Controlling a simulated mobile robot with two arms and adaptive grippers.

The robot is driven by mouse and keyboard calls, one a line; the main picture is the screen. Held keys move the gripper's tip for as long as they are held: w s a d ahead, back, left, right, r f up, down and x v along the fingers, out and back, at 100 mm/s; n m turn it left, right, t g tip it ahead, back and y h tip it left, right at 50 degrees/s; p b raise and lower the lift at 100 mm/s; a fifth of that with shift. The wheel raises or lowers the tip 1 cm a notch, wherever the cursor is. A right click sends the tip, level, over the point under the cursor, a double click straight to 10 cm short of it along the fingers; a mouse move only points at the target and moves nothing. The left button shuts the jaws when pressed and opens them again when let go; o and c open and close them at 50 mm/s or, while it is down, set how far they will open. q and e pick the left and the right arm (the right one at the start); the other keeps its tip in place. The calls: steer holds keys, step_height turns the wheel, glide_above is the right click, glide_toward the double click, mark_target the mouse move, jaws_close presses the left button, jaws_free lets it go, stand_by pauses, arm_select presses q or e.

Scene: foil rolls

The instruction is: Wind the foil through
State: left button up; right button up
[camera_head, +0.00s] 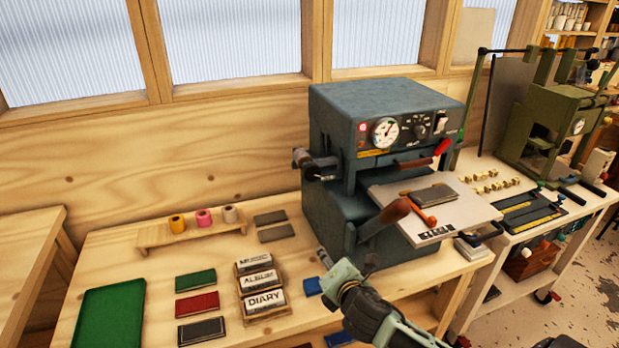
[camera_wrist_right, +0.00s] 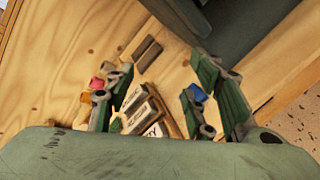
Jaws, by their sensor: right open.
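The grey-blue foil press (camera_head: 385,100) stands on the wooden bench, with a gauge and knobs on its front. A dark spindle-like part (camera_head: 315,165) sticks out of its left side. My right gripper (camera_head: 347,266) is open and empty, in front of the press's lower left. In the right wrist view its fingers (camera_wrist_right: 160,88) are spread over the bench, with the pink roll (camera_wrist_right: 97,83) beyond the left finger. My left gripper is not in view.
Labelled type blocks (camera_head: 265,300), green (camera_head: 196,280) and red (camera_head: 197,303) books and a green tray (camera_head: 108,315) lie on the bench. An orange-brown lever (camera_head: 385,218) juts out near my right gripper.

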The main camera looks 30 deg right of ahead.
steer(key=w+d+r+n+t, duration=0.25)
steer(key=w+r+n, duration=0.2)
steer(key=r, duration=0.35)
steer(key=n+t, duration=0.3)
steer(key=n, duration=0.5)
glide_toward(311, 174)
steer(key=w, duration=0.2)
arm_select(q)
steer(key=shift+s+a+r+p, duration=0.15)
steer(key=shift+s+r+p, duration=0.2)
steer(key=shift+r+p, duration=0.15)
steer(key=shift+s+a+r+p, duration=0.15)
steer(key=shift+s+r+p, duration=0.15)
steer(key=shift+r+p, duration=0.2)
arm_select(e)
steer(key=shift+m+y, duration=0.25)
steer(key=shift+y, duration=0.05)
steer(key=shift+d+x, duration=0.2)
steer(key=shift+x, duration=1.6)
steer(key=shift+d+x, duration=0.2)
steer(key=shift+x, duration=1.55)
steer(key=c, duration=1.1)
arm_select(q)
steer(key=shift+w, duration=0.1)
arm_select(e)
steer(key=shift+m, duration=0.3)
